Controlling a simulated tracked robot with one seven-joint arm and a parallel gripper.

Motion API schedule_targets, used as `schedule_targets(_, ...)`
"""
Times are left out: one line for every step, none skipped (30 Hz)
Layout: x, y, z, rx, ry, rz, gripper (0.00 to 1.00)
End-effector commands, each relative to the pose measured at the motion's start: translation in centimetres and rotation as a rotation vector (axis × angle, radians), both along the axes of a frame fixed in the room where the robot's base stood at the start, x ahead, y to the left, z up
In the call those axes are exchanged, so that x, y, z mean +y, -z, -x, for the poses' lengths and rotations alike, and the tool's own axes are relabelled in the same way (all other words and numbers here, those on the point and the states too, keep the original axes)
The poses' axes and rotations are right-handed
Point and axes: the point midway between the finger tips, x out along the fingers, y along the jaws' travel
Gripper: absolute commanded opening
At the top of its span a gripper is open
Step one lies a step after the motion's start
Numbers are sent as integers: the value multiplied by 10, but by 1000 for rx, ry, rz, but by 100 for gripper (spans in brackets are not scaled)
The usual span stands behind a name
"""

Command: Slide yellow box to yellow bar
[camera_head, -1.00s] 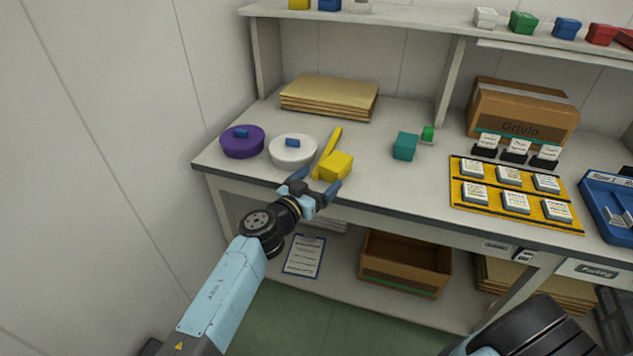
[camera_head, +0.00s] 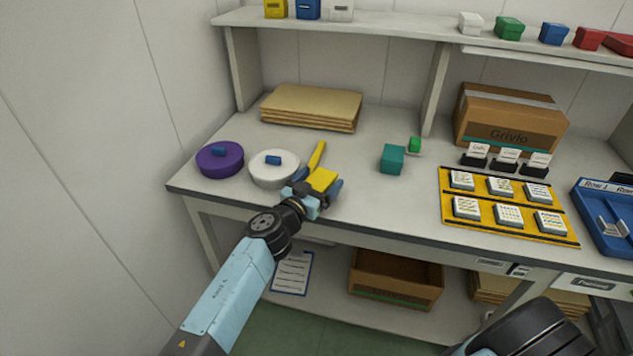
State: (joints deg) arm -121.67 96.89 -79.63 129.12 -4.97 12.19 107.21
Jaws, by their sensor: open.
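The yellow box (camera_head: 321,179) sits on the white table near its front edge. The yellow bar (camera_head: 317,154) lies flat on the table just behind the box, slanting up and slightly right; whether the two touch is hard to tell. My gripper (camera_head: 316,185) is open, with one dark finger at the left of the yellow box and the other at its right. It reaches in from the front edge, and its body hides the lower front of the box. Whether the fingers touch the box cannot be told.
A white round tub (camera_head: 274,171) stands close left of my gripper, with a purple tub (camera_head: 219,160) beyond it. A teal box (camera_head: 392,158) and a small green block (camera_head: 414,145) stand to the right. A yellow card tray (camera_head: 508,205) lies farther right. Folded cardboard (camera_head: 312,107) lies behind.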

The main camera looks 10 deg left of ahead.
Motion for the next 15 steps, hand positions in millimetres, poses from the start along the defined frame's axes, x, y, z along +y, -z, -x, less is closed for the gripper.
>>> schedule_targets(0, 0, 0, 0, 1, 0, 94)
schedule_targets(-1, 0, 0, 0, 1, 0, 92)
schedule_targets(-1, 0, 0, 0, 1, 0, 88)
schedule_targets(-1, 0, 0, 0, 1, 0, 85)
schedule_targets(-1, 0, 0, 0, 2, 0, 82)
schedule_targets(-1, 0, -1, 0, 2, 0, 78)
schedule_targets(-1, 0, -1, 0, 2, 0, 75)
schedule_targets(-1, 0, -1, 0, 2, 0, 73)
schedule_targets(-1, 0, -1, 0, 2, 0, 69)
schedule_targets(-1, 0, -1, 0, 2, 0, 66)
schedule_targets(-1, 0, -1, 0, 2, 0, 63)
schedule_targets(-1, 0, -1, 0, 2, 0, 59)
schedule_targets(-1, 0, -1, 0, 2, 0, 56)
schedule_targets(-1, 0, -1, 0, 2, 0, 53)
schedule_targets(-1, 0, -1, 0, 3, 0, 50)
